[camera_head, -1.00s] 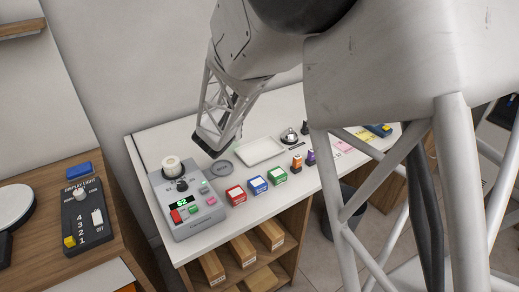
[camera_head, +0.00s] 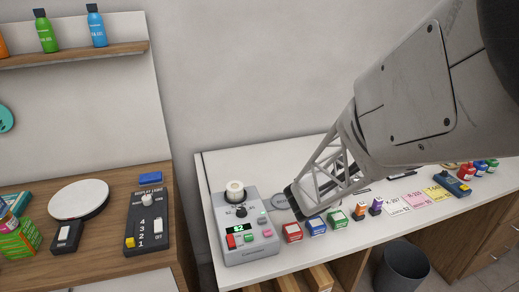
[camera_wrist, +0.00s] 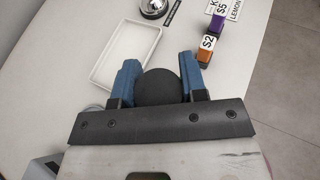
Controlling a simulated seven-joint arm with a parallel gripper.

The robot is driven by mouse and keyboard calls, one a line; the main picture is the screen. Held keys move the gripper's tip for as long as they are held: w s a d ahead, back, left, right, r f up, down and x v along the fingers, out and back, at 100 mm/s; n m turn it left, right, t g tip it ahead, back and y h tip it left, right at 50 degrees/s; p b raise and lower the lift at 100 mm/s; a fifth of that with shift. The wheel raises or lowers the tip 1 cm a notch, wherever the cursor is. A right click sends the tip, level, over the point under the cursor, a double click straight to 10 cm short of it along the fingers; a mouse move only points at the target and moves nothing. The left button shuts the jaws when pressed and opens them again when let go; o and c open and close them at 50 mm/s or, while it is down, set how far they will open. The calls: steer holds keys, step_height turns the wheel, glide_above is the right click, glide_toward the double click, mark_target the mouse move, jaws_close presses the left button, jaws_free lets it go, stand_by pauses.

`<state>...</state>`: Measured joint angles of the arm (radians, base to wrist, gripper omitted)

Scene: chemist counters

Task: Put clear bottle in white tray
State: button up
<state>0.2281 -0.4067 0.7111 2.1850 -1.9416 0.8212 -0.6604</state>
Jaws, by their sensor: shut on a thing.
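My gripper (camera_wrist: 158,82) shows in the wrist view with a blue finger on each side of a round dark top (camera_wrist: 158,88), which looks like the cap of the clear bottle. The bottle's clear body is hidden below it. The white tray (camera_wrist: 124,46) lies on the white counter, just beyond and left of the fingers in the wrist view. It is empty where I see it. In the head view my gripper (camera_head: 303,204) is above the counter, beside the round grey dish, and my arm covers most or all of the tray.
The grey register (camera_head: 247,228) stands left of my gripper. Red (camera_head: 292,232), blue (camera_head: 316,225) and green (camera_head: 337,218) boxes line the front edge. In the wrist view a bell (camera_wrist: 153,8) stands beyond the tray.

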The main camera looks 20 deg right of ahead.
steer(key=shift+w, duration=0.15)
steer(key=w+d, duration=0.2)
steer(key=w, duration=0.2)
steer(key=w+d+f, duration=0.1)
steer(key=w+d, duration=0.1)
steer(key=w, duration=0.3)
steer(key=w+d, duration=0.2)
steer(key=w, duration=0.2)
steer(key=shift+w+d+f, duration=0.2)
steer(key=shift+w, duration=0.05)
steer(key=shift+w, duration=0.1)
steer(key=shift+w+d+f, duration=0.1)
steer(key=shift+w+f, duration=0.05)
steer(key=shift+f, duration=0.75)
steer(key=shift+w+d+f, duration=0.1)
steer(key=shift+w+f, duration=0.05)
steer(key=shift+f, duration=0.75)
steer(key=shift+f, duration=0.15)
steer(key=o, duration=0.9)
